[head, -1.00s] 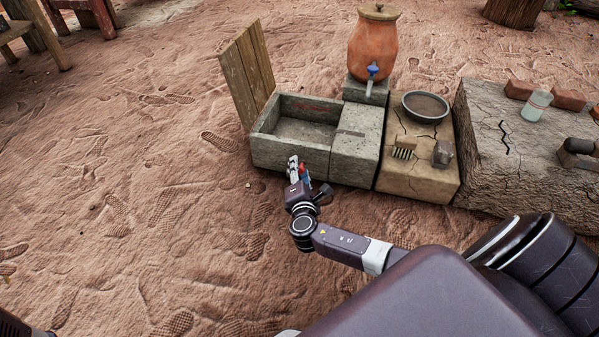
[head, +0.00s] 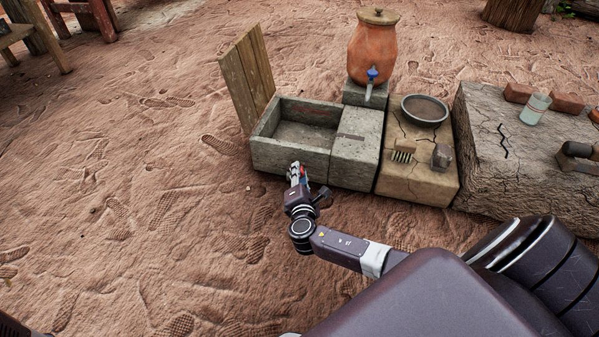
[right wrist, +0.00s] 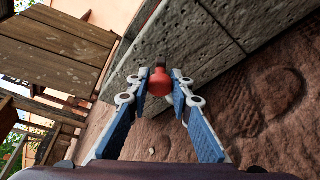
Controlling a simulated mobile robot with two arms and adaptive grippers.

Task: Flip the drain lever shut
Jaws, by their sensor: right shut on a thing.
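The drain lever shows as a red knob (right wrist: 160,83) with a dark stub at the front wall of the grey stone basin (head: 290,157). The basin wall also fills the upper part of the right wrist view (right wrist: 215,35). My right gripper (head: 297,170) is low in front of the basin. In the right wrist view its blue-padded fingertips (right wrist: 160,76) are closed on the red knob, one on each side. In the head view the fingers largely hide the lever. My left gripper is not in view.
A wooden board (head: 248,78) stands upright at the basin's left end. A clay water pot (head: 372,48) with a blue tap stands behind. A metal bowl (head: 425,110) and a brush (head: 403,152) lie on the block to the right. The sandy ground in front is clear.

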